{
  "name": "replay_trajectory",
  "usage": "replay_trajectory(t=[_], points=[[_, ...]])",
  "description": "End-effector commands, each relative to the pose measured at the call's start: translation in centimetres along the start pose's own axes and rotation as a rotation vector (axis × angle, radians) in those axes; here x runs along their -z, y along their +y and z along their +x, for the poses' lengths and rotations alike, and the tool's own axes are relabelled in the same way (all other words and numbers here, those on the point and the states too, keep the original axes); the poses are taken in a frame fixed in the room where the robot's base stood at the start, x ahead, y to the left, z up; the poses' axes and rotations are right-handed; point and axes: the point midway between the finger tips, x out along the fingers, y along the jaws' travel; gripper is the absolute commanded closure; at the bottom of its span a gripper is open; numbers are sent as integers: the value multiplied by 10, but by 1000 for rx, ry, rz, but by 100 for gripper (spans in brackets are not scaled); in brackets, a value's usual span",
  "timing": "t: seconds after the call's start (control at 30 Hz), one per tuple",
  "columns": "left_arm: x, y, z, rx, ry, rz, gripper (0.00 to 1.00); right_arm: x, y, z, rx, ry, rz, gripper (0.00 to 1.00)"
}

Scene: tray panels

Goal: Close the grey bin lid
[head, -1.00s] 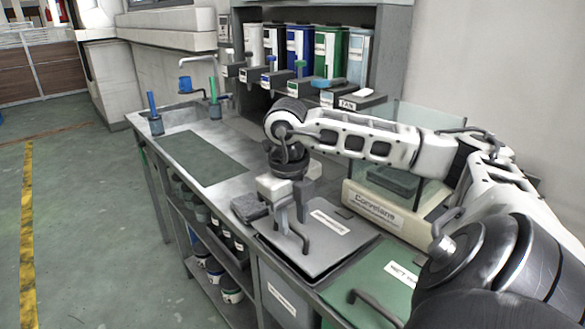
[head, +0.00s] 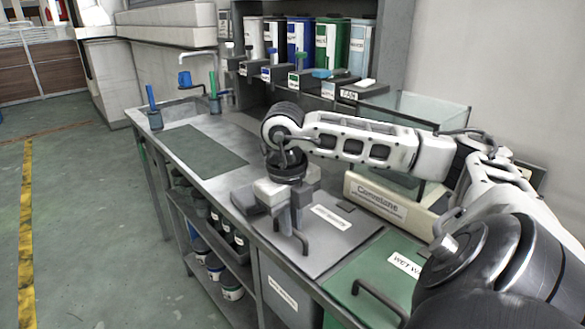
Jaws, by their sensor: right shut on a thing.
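The grey bin lid (head: 335,237) lies in the worktop at the front right of the bench, with a white label and a dark bar handle (head: 303,243) near its front edge. It now looks level with the worktop. My right gripper (head: 296,228) points down over the lid's front left part and is shut on the handle; the fingers hide part of it. The grey bin front (head: 283,292) with a label is below. My left gripper is not in view.
A green lid (head: 375,275) with its own handle lies right of the grey one. A scale with a glass box (head: 390,209) stands behind. Coloured containers (head: 328,45) line the back shelf. A dark mat (head: 200,152) lies clear on the left of the bench.

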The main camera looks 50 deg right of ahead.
Motion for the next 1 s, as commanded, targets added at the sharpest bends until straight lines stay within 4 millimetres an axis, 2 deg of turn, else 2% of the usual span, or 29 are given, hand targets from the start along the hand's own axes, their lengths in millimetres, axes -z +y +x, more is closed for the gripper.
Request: replay_trajectory(t=[0.03, 0.17, 0.2, 0.27, 0.63, 0.77, 1.0], points=[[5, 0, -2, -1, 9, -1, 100, 1, 5, 3, -16, 4, -7, 100], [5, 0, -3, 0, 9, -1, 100, 1, 7, 4, -20, 6, -9, 100], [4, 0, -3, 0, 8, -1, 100, 2, 7, 4, -21, 7, -9, 84], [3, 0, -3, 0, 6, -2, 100, 2, 7, 4, -21, 9, -10, 68], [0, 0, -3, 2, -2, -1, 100, 0, 4, -3, -14, 3, -6, 68], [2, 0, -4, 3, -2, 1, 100, 0, 4, -21, -14, -1, -5, 68], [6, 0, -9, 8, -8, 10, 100, -1, 4, -80, -19, -3, -7, 68]])
